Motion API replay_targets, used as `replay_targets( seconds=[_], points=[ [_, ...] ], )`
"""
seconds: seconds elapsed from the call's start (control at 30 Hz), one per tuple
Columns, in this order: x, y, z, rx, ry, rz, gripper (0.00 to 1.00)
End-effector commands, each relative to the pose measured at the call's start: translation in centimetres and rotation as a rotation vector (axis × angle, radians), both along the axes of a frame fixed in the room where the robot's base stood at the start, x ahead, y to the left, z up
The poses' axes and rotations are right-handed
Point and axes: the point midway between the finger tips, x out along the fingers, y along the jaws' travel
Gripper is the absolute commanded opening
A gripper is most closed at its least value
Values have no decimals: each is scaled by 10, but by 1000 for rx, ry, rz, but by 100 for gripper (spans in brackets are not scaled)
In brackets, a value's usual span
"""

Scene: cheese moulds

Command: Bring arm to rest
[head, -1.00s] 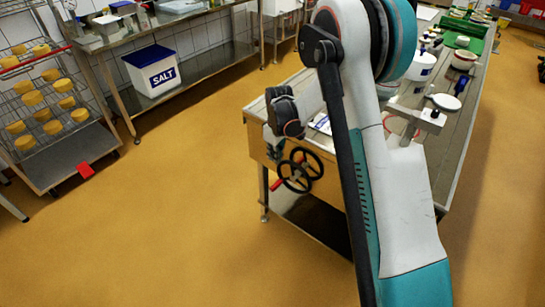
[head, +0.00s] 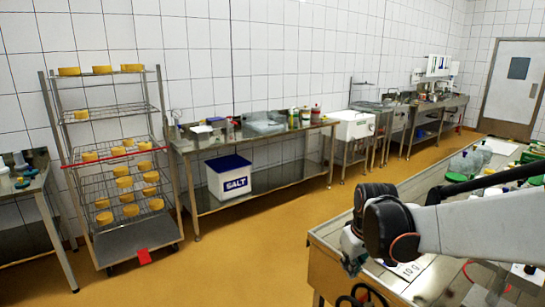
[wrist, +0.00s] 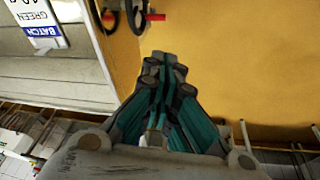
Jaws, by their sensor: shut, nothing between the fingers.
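My arm (head: 470,225) reaches in from the right edge of the head view, with its dark wrist joint over the near left corner of the wooden-sided table (head: 328,268). My gripper (head: 353,264) hangs below the wrist at that corner, partly hidden. In the wrist view my gripper (wrist: 165,62) has its teal and grey fingers together, with nothing between them. Orange-brown floor shows beyond the fingertips.
A dark handwheel (head: 362,297) is on the table's side, close to my gripper. A batch card (head: 408,270) lies on the tabletop. A cheese rack (head: 108,215), a steel bench (head: 262,137) and a salt bin (head: 229,177) stand along the wall.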

Motion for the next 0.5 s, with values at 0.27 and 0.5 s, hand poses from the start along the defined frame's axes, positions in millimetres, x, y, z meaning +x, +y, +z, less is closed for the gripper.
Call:
replay_targets(
  seconds=[0.27, 0.5],
  points=[
    [-65, 2, 47, 26, -93, -98, 0],
    [-120, 3, 68, 58, -176, -182, 0]
  ],
)
